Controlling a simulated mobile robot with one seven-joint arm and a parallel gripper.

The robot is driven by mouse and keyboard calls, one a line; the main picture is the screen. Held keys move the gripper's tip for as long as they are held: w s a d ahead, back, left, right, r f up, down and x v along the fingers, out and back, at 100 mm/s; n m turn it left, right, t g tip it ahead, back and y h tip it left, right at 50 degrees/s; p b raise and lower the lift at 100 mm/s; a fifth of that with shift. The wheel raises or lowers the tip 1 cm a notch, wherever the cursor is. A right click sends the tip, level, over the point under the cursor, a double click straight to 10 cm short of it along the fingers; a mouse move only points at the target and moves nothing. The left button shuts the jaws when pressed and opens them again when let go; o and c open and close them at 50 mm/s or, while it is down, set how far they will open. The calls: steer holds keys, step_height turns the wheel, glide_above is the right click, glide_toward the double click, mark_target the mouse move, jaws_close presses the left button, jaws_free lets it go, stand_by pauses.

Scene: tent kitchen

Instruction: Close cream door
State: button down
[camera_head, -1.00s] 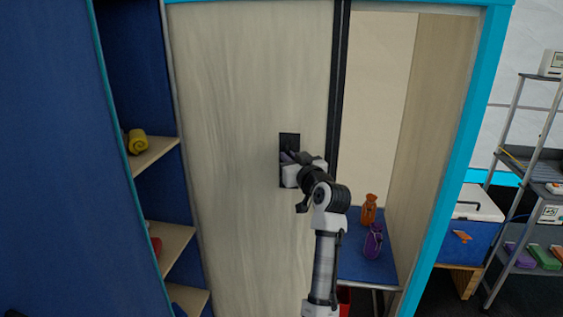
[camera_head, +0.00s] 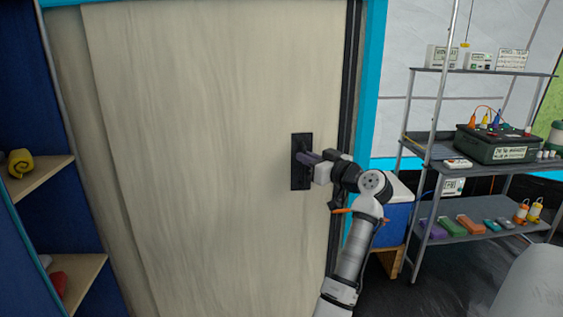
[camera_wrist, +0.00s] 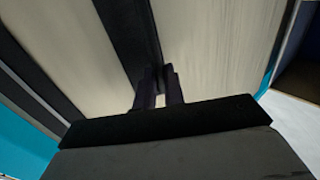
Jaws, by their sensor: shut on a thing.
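The cream door (camera_head: 205,170) is a tall sliding panel that fills most of the head view. Its dark right edge lies close along the cyan frame (camera_head: 371,60), and no opening shows there. A black recessed handle plate (camera_head: 301,162) sits near the door's right edge. My gripper (camera_head: 306,157) is at this plate, its fingers shut on the door handle. In the wrist view the dark fingers (camera_wrist: 159,85) meet the black handle strip (camera_wrist: 130,35) on the cream surface. The exact contact is partly hidden.
Blue shelving with wooden shelves (camera_head: 40,180) stands at the left, holding a yellow roll (camera_head: 20,163). Grey floor (camera_head: 455,265) is open before the rack.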

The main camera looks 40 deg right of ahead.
steer(key=shift+s+d, duration=0.75)
steer(key=shift+d, duration=0.3)
steer(key=c, duration=1.5)
jaws_free()
steer(key=shift+s+d, duration=0.1)
steer(key=shift+d, duration=0.05)
steer(key=s+b, duration=0.2)
steer(key=s, duration=1.1)
steer(key=shift+s, duration=0.35)
